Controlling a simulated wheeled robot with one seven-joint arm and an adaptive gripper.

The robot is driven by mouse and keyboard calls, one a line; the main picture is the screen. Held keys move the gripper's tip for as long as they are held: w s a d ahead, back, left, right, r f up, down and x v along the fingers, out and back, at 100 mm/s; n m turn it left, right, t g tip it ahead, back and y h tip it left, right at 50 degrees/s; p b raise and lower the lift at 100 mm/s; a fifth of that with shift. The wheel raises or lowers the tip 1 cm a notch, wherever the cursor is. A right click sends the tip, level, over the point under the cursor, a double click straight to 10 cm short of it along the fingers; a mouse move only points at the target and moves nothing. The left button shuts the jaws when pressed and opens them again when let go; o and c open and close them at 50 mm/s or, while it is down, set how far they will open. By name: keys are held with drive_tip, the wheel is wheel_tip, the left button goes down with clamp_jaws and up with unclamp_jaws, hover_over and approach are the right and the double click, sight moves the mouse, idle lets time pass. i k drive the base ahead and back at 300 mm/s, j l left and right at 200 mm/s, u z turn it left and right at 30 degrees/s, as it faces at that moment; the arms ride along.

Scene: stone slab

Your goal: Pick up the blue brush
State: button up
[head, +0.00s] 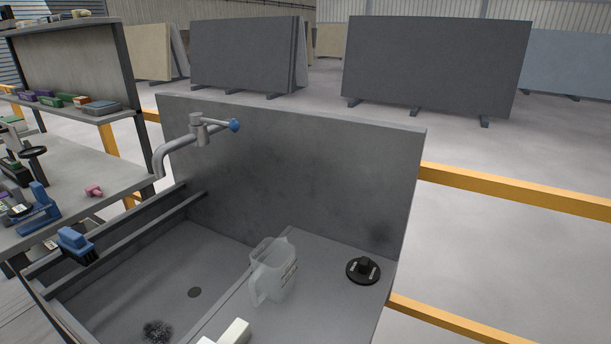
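The blue brush (75,242) has a blue block-shaped body with dark bristles pointing down. It rests on the rail at the left side of the grey sink, in the lower left of the head view. Its bristles hang over the inner side of the rail. Nothing is touching it from above.
A grey tap (198,130) with a blue knob overhangs the sink basin (215,262). A translucent jug (273,272) and a black round disc (363,270) stand on the right ledge. A pale blocky shape (234,332), unclear, shows at the bottom edge. A cluttered bench (118,172) stands left.

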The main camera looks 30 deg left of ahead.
sight(74, 246)
drive_tip(key=k+l+u, duration=0.5)
drive_tip(key=k+j+u, duration=0.1)
drive_tip(key=u, duration=1.5)
drive_tip(key=z, duration=0.25)
drive_tip(key=i+j+z, duration=0.2)
drive_tip(key=z, duration=0.25)
drive_tip(key=i+j+z, duration=0.15)
drive_tip(key=j+z, duration=0.3)
drive_tip(key=i+j+z, duration=0.1)
drive_tip(key=j, duration=0.35)
drive_tip(key=i+j+z, duration=0.1)
drive_tip(key=j, duration=0.4)
drive_tip(key=i+j+z, duration=0.1)
drive_tip(key=j, duration=0.4)
drive_tip(key=i+j+z, duration=0.1)
drive_tip(key=j, duration=0.4)
drive_tip(key=i+j, duration=0.15)
drive_tip(key=j, duration=0.35)
drive_tip(key=i+j, duration=0.1)
drive_tip(key=j, duration=0.75)
drive_tip(key=i+z, duration=0.05)
